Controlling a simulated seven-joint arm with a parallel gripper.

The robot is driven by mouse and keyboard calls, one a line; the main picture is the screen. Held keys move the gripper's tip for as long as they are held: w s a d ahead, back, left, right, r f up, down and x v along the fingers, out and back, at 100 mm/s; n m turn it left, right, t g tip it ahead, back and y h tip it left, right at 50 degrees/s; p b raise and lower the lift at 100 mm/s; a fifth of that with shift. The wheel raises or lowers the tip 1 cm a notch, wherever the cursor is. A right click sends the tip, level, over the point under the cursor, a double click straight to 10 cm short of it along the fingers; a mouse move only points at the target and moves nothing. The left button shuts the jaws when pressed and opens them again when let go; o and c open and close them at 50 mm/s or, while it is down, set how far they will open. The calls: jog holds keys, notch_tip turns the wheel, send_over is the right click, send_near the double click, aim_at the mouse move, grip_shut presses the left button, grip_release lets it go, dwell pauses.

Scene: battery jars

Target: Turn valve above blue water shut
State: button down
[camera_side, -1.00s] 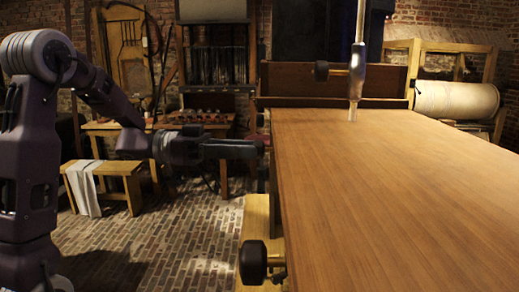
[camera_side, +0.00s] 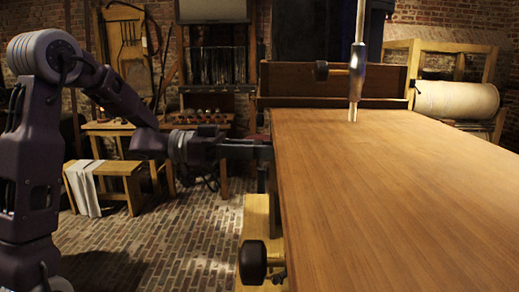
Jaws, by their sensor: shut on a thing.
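My gripper (camera_side: 264,153) is at the left edge of the wooden table, reaching in from the left. Its jaws are shut on a small dark part at that edge; the part is mostly hidden by the jaws, and I cannot tell what it is. A vertical metal pipe (camera_side: 357,75) hangs over the far part of the table, with a dark knob (camera_side: 321,70) on a stem to its left. My gripper is apart from this knob. No blue water shows, so I cannot tell which valve is above it.
The wooden table (camera_side: 400,200) fills the right side, and its top looks bare. A black round knob (camera_side: 252,262) sticks out at its near left edge. A low bench (camera_side: 115,170) with a cloth stands behind my arm. A roller frame (camera_side: 456,100) is at the back right.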

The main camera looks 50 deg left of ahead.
jog(key=m, duration=0.8)
jog(key=shift+m+y, duration=0.3)
jog(key=shift+m, duration=0.1)
jog(key=m, duration=0.4)
jog(key=shift+y, duration=0.3)
jog(key=shift+m, duration=1.9)
jog(key=c, duration=1.3)
grip_release()
jog(key=shift+o, duration=0.2)
jog(key=shift+a, duration=0.1)
